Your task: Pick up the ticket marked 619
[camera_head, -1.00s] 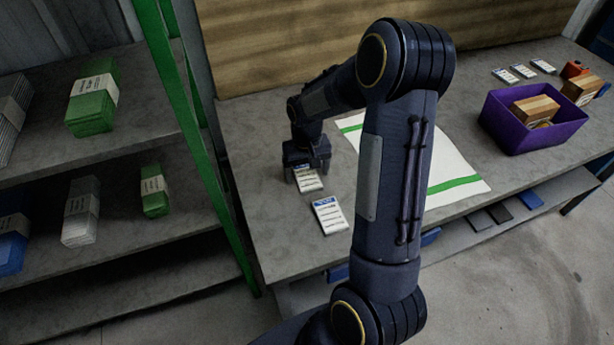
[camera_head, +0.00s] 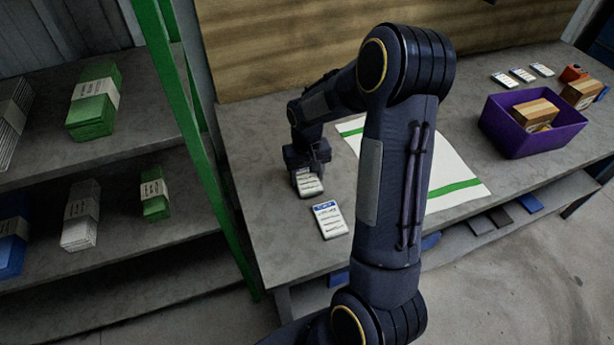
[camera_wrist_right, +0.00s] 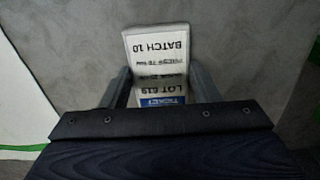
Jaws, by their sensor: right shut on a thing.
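The ticket marked 619 is a white card with a blue header band. In the right wrist view the ticket (camera_wrist_right: 158,60) reads LOT 619 and BATCH 10, upside down. My right gripper (camera_wrist_right: 160,80) is shut on it, one finger at each side edge. In the head view the ticket (camera_head: 309,186) is at the left of the grey table, below my right gripper (camera_head: 306,170). Whether it is lifted off the table I cannot tell. A second ticket (camera_head: 330,220) lies on the table nearer the front. My left gripper is not in view.
A white sack with green stripes (camera_head: 455,175) lies right of my arm. A purple bin (camera_head: 530,145) holding wooden blocks stands further right, with several tickets (camera_head: 522,75) behind it. A green-framed shelf (camera_head: 180,100) with bundled sacks stands at the left.

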